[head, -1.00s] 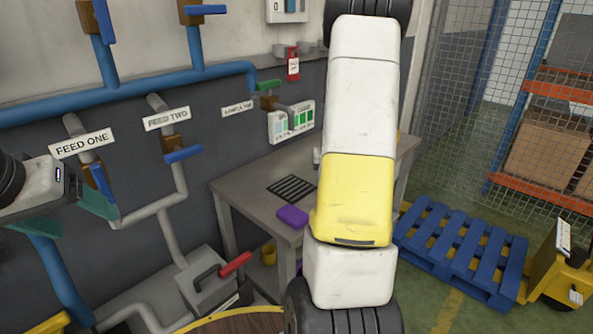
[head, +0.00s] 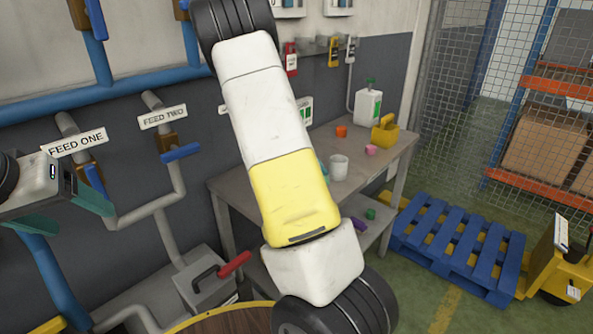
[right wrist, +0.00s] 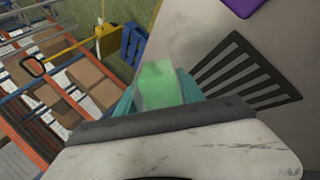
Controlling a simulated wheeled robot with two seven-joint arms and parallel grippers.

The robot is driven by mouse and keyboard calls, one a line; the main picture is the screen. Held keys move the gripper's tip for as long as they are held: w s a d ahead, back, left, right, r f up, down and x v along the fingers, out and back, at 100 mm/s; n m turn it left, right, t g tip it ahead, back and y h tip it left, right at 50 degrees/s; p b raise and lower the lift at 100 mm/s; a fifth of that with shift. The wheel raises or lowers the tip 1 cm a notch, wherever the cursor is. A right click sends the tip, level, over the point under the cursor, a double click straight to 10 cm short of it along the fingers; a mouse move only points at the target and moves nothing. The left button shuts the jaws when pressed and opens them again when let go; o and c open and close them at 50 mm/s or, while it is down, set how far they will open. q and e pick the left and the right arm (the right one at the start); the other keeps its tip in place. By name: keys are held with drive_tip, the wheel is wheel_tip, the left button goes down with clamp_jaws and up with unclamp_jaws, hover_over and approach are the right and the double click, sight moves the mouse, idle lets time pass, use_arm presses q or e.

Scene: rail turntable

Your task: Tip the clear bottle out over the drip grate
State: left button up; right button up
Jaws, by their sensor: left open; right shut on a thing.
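In the right wrist view my right gripper (right wrist: 156,98) has its teal fingers shut on a pale green, see-through block shape, which looks like the clear bottle (right wrist: 158,78). Only its end shows, so its tilt and mouth cannot be told. The dark slotted drip grate (right wrist: 247,75) lies on the grey bench top, just right of the bottle in that view. In the head view my right arm hides the grate, the bottle and most of the right gripper. My left gripper (head: 72,208) is open and empty at the left edge, near the pipes.
The grey bench (head: 376,165) carries a white cup (head: 338,167), a yellow caddy (head: 385,133), a white jug (head: 368,108) and small coloured items. A purple thing (right wrist: 243,5) lies near the grate. A blue pallet (head: 455,245) stands on the floor at right.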

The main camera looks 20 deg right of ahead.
drive_tip(key=w+h, duration=0.1)
drive_tip(key=w+a+h, duration=0.1)
drive_tip(key=h, duration=0.1)
drive_tip(key=shift+w+r, duration=0.15)
drive_tip(key=shift+w, duration=0.25)
drive_tip(key=h, duration=0.3)
drive_tip(key=g+h, duration=0.1)
drive_tip(key=shift+d+r, duration=0.2)
drive_tip(key=shift+r, duration=0.15)
drive_tip(key=h, duration=0.2)
drive_tip(key=r+h, duration=0.1)
drive_tip(key=h, duration=0.1)
drive_tip(key=shift+g+h, duration=0.4)
drive_tip(key=shift+d, duration=0.1)
idle(0.8)
